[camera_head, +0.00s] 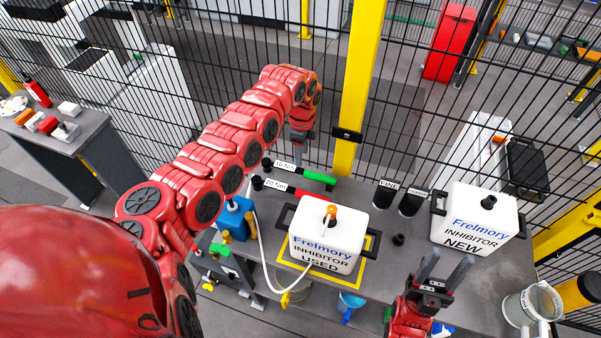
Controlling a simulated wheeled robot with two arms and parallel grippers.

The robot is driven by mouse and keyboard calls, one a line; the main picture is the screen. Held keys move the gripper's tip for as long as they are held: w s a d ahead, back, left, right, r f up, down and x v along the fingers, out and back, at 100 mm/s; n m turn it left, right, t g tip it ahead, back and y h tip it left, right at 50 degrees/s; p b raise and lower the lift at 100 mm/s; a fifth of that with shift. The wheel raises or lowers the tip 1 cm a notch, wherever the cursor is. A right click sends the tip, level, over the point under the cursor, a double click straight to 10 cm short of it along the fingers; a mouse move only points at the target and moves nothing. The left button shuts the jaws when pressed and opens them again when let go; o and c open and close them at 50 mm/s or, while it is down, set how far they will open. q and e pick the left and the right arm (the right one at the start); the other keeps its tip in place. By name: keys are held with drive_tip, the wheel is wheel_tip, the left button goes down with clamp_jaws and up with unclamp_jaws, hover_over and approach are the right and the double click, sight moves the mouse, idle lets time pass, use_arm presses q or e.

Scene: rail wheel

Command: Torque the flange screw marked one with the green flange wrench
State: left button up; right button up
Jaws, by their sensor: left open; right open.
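The wrench with the green handle (319,178) lies at the back of the grey table, its black head to the left and a white label along its shaft. My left gripper (297,139) is open and points down above and behind it, apart from it. My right gripper (446,265) is open and empty over the right part of the table, its fingers pointing away from me. A second wrench with a red handle (309,194) lies in front of the green one. I cannot make out a flange screw marked one in this view.
A white "USED" inhibitor canister (326,236) stands on a yellow-outlined square; a "NEW" one (474,219) stands at right. Two black cups (397,198), a blue container (234,217) and a clear jug (533,304) are nearby. A mesh fence with a yellow post (359,90) rises behind.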

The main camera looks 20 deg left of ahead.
sight(298, 170)
use_arm(q)
drive_tip(key=shift+f, duration=0.85)
drive_tip(key=shift+s+a+f, duration=0.25)
drive_tip(key=shift+a+f, duration=0.1)
drive_tip(key=shift+f, duration=0.15)
drive_tip(key=f+b, duration=0.1)
drive_tip(key=f, duration=0.2)
drive_tip(key=f+b, duration=0.1)
drive_tip(key=shift+a+f+b, duration=0.2)
drive_tip(key=shift+a+b, duration=0.05)
drive_tip(key=shift+b, duration=0.05)
drive_tip(key=shift+r, duration=0.1)
clamp_jaws()
